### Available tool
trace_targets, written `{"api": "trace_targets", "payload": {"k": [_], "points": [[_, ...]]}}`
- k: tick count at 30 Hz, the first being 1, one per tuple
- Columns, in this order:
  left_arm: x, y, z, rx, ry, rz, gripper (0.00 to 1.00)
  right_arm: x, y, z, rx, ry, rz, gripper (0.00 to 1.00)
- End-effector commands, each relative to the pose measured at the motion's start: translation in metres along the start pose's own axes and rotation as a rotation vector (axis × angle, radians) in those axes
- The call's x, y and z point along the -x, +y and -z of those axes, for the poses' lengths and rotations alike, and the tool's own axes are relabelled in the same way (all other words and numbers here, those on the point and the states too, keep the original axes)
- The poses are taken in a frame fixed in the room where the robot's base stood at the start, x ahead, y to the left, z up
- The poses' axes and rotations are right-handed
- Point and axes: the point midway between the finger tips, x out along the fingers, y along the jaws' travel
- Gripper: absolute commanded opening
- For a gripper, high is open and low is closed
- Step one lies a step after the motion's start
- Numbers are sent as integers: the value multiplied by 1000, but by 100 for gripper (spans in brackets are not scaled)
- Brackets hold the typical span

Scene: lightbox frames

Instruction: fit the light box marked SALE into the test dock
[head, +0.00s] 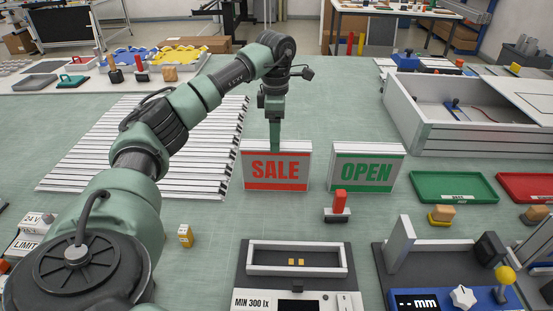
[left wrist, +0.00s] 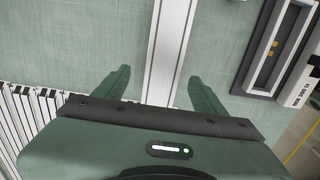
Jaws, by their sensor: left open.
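The light box marked SALE (head: 275,170) stands upright on the green bench, its red lettering facing me. My left gripper (head: 275,147) points down at its top edge, one finger overlapping the front face. In the left wrist view the open fingers (left wrist: 160,88) lie on both sides of the box's white top (left wrist: 172,45), with gaps visible. The test dock (head: 345,262), labelled MIN 300 lx, sits at the front centre with an empty rectangular frame. It also shows at the right of the left wrist view (left wrist: 245,75). My right gripper is not in view.
A green OPEN light box (head: 366,168) stands close to the right. A red-topped block (head: 339,208) stands between it and the dock. A slatted white panel (head: 120,150) lies left. A measuring station (head: 400,240) is right of the dock; a large open box (head: 430,118) is behind.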

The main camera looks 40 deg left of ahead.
Motion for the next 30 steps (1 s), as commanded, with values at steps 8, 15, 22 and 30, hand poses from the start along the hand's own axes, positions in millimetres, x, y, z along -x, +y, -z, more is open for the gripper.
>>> {"api": "trace_targets", "payload": {"k": [8,15,22,30], "points": [[-27,-1,0,-1,2,3,71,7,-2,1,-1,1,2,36],[-61,-3,0,0,3,3,71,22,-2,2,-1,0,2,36],[-78,-2,0,1,1,0,71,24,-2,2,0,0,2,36],[-78,-2,-1,0,0,0,40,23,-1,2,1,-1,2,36]]}}
